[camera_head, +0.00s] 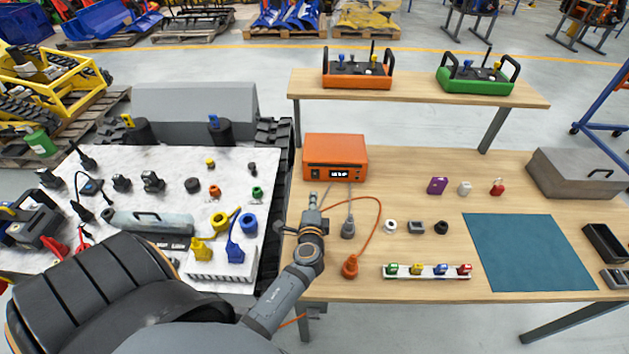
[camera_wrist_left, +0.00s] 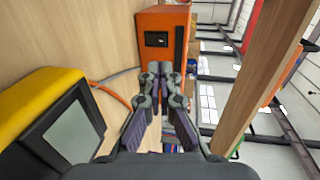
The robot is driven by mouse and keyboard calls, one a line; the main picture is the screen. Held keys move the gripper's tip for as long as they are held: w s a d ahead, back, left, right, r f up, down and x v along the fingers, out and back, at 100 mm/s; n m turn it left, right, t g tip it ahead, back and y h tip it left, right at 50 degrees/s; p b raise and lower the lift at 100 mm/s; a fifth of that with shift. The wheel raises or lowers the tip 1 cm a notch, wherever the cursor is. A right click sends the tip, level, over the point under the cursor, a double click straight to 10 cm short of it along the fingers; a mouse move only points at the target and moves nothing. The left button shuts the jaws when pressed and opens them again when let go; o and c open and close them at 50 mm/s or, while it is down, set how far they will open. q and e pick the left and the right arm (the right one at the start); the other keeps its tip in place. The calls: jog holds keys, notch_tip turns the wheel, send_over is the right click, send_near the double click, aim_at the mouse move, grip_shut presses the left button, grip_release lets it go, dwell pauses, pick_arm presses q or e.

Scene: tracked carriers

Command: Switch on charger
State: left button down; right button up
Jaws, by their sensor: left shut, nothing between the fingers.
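The charger appears to be the orange box (camera_head: 334,150) at the back of the wooden bench, below the raised shelf. Its front has a small lit display and a dark patch that may be a switch, left of the display. The orange box also shows at the top of the left wrist view (camera_wrist_left: 176,18). My left gripper (camera_head: 313,197) is shut and empty, in front of the box's left side, apparently just short of it. In the left wrist view its fingertips (camera_wrist_left: 160,70) are together below the box front. My right gripper is not in view.
An orange cable (camera_head: 379,215) loops from the box to an orange plug (camera_head: 350,267); a grey connector (camera_head: 348,229) is beside it. A shelf (camera_head: 420,87) holds two remote controllers. A teal mat (camera_head: 527,252) lies at right. A yellow and black object (camera_wrist_left: 50,120) fills the wrist view's left.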

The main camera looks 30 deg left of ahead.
aim_at(315, 174)
pick_arm(q)
jog(key=p+x, duration=0.1)
jog(key=x, duration=0.7)
jog(key=shift+w+a+f, duration=0.1)
jog(key=shift+w+a, duration=0.1)
jog(key=shift+w, duration=0.15)
jog(key=shift+w+a+f, duration=0.15)
jog(key=shift+w+a, duration=0.15)
jog(key=shift+w, duration=0.15)
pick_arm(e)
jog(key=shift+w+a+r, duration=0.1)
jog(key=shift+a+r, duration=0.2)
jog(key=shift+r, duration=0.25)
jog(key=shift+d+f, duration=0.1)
